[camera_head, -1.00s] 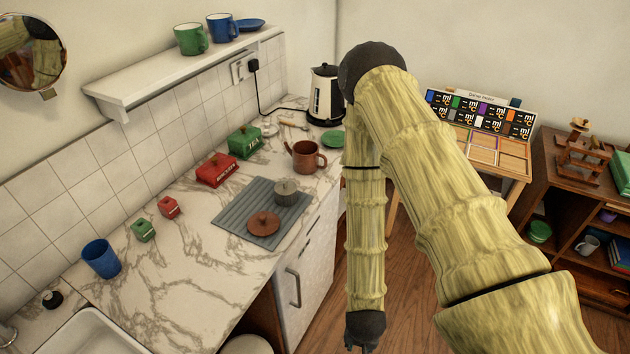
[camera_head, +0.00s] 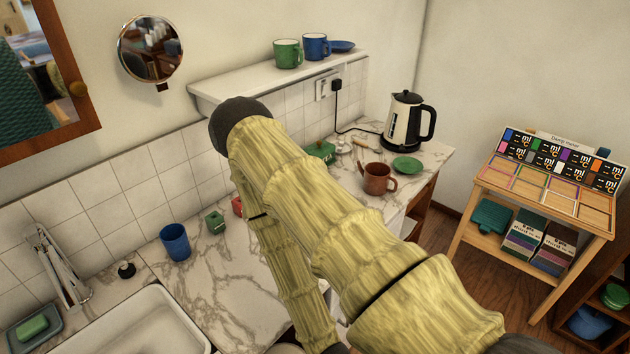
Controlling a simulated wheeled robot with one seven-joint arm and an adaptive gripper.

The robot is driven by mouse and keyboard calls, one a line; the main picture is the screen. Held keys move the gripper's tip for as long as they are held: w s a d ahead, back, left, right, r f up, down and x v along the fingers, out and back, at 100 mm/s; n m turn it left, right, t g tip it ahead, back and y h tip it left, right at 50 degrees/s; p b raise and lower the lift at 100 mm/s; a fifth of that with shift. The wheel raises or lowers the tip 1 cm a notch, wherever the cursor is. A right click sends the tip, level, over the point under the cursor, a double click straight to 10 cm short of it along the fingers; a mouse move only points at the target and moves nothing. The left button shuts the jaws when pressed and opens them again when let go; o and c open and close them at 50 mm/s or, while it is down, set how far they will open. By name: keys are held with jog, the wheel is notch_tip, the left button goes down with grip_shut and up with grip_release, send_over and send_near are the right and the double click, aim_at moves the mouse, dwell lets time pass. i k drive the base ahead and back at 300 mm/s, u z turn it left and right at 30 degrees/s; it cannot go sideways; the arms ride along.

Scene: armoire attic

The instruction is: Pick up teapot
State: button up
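The brown teapot (camera_head: 378,179) stands upright on the marble counter, right of my arm. Its top looks open, with no lid on it, and its handle and spout show. My arm crosses the middle of the view and covers the counter to the left of the teapot. My gripper is out of view below the bottom edge, so its fingers cannot be seen. Nothing touches the teapot.
A kettle (camera_head: 407,121) and a green saucer (camera_head: 407,164) stand near the teapot. A blue cup (camera_head: 175,242) and a sink (camera_head: 130,325) are at the left. A shelf (camera_head: 230,88) holds mugs above. A wooden stand (camera_head: 481,205) is at the right.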

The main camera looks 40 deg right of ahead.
aim_at(374, 186)
jog(key=u, duration=0.15)
jog(key=k, duration=1.35)
jog(key=z, duration=1.3)
jog(key=i, duration=1)
jog(key=u, duration=0.05)
